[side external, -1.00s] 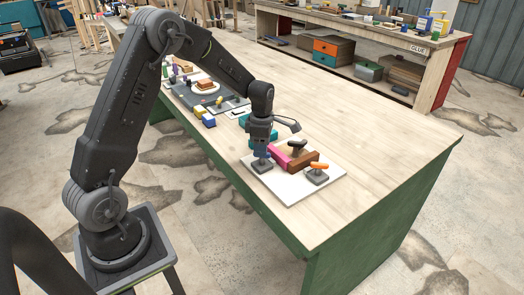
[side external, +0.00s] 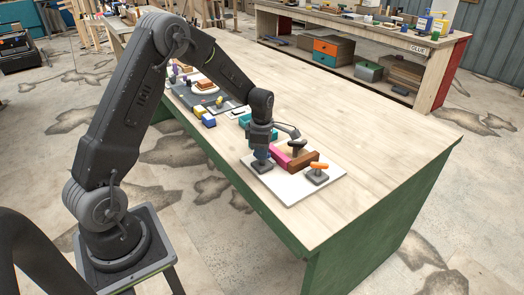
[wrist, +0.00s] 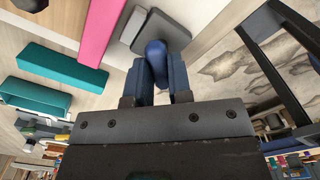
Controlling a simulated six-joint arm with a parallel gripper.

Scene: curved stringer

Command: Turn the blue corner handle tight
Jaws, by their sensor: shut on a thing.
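The blue corner handle (wrist: 157,60) stands on a grey clamp base (wrist: 178,30), on the near left corner of a white board (side external: 290,196). My gripper (side external: 262,154) points down over that corner. In the wrist view my gripper (wrist: 157,80) has its two fingers on either side of the blue handle and is shut on it. In the side view the fingers hide most of the handle, and its dark base (side external: 262,167) shows below them. How tight the handle is cannot be seen.
Next to my gripper lie a pink strip (side external: 279,157) and a brown block (side external: 303,160). A black handle (side external: 297,145) and an orange handle (side external: 319,165) stand close by. Teal blocks (wrist: 62,72) lie behind. The right of the table (side external: 370,140) is clear.

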